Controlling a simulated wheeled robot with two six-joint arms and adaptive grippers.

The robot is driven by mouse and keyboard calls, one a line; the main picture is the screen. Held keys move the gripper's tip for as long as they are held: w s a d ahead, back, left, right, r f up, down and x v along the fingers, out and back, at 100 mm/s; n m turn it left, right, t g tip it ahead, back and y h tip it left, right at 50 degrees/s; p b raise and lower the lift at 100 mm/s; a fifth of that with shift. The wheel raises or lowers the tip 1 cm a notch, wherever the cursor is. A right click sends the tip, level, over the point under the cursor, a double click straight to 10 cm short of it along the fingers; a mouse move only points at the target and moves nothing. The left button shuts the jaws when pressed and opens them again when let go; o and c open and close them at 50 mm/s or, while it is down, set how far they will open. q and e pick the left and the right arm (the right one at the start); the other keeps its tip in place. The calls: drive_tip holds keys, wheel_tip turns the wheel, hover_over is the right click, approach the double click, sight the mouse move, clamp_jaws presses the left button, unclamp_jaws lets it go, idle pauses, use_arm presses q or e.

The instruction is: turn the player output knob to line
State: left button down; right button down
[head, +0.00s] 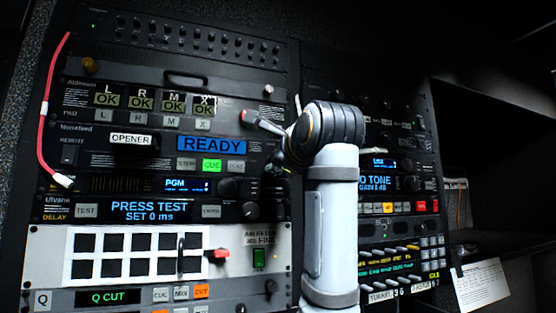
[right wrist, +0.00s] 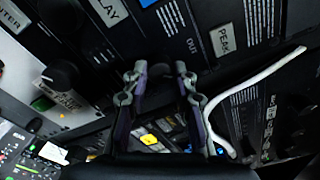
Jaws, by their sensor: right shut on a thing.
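The player is the rack unit with the blue READY display (head: 211,145) and a lit green CUE button (head: 212,166) in the head view. My right gripper (head: 277,163) is at the right end of this unit, partly hidden by my own arm. In the right wrist view my right gripper (right wrist: 160,72) has its two fingers a little apart against the dark panel, close to an OUT marking (right wrist: 191,46). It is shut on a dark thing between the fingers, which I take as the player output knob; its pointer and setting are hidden. My left gripper is not in view.
A dark knob (head: 228,187) sits on the PGM unit below the player. A red cable (head: 45,120) hangs at the rack's left edge. A white cable (right wrist: 235,88) runs close beside my right gripper. A second rack column with lit buttons (head: 404,207) stands to the right.

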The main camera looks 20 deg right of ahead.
drive_tip(key=shift+f+m, duration=0.15)
drive_tip(key=shift+m, duration=0.35)
drive_tip(key=c, duration=1.1)
unclamp_jaws()
drive_tip(key=shift+o, duration=0.2)
drive_tip(key=s, duration=1.2)
drive_tip(key=shift+w+a, duration=0.1)
